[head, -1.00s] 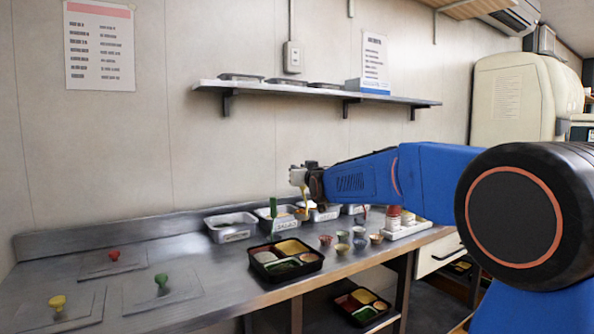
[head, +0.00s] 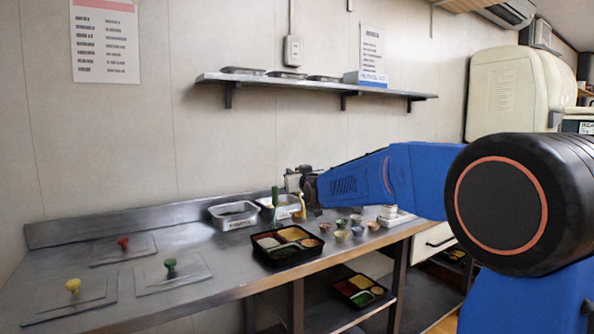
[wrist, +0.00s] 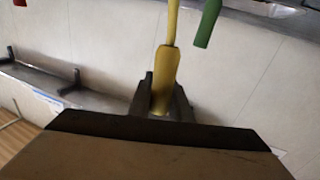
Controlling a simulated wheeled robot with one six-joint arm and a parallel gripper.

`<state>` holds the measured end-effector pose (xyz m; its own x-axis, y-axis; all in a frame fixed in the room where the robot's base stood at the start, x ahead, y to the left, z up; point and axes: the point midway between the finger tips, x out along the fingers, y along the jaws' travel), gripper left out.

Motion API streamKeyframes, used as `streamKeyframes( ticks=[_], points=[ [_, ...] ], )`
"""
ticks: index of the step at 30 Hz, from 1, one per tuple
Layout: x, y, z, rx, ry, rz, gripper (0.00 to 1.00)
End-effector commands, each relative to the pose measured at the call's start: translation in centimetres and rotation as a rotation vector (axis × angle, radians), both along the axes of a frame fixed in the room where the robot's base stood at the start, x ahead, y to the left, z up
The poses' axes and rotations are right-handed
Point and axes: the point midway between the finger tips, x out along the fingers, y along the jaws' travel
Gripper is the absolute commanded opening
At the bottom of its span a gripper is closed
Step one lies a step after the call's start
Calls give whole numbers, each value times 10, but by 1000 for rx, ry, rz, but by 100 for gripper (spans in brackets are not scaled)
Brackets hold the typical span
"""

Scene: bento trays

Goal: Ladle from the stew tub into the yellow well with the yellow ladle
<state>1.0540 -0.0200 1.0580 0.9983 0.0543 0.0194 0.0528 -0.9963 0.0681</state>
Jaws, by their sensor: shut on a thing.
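My gripper (head: 297,188) is shut on the handle of the yellow ladle (head: 301,208). The handle also shows between the fingers in the wrist view (wrist: 166,75). In the head view the ladle hangs down behind the right part of the black bento tray (head: 276,262), near the tubs. Its bowl is hard to make out. The tray has several wells, and the yellow well (head: 293,234) is at its back right. Two metal tubs (head: 233,226) (head: 268,214) stand behind the tray. Their labels are too small to read, so I cannot tell which is the stew tub.
A green-handled ladle (head: 275,197) stands upright close by; its handle shows in the wrist view (wrist: 207,22). Several small cups (head: 341,236) stand right of the tray. Lids with red, green and yellow knobs (head: 73,286) lie on the left counter. A second tray (head: 345,290) is below.

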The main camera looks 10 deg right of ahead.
Motion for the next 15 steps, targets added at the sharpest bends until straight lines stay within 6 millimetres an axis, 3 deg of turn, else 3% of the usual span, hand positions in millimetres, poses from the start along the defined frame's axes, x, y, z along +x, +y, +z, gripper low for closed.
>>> streamKeyframes(
  ticks=[15],
  points=[
    [-12, 36, -7, -242, -79, 0, 0]
  ],
)
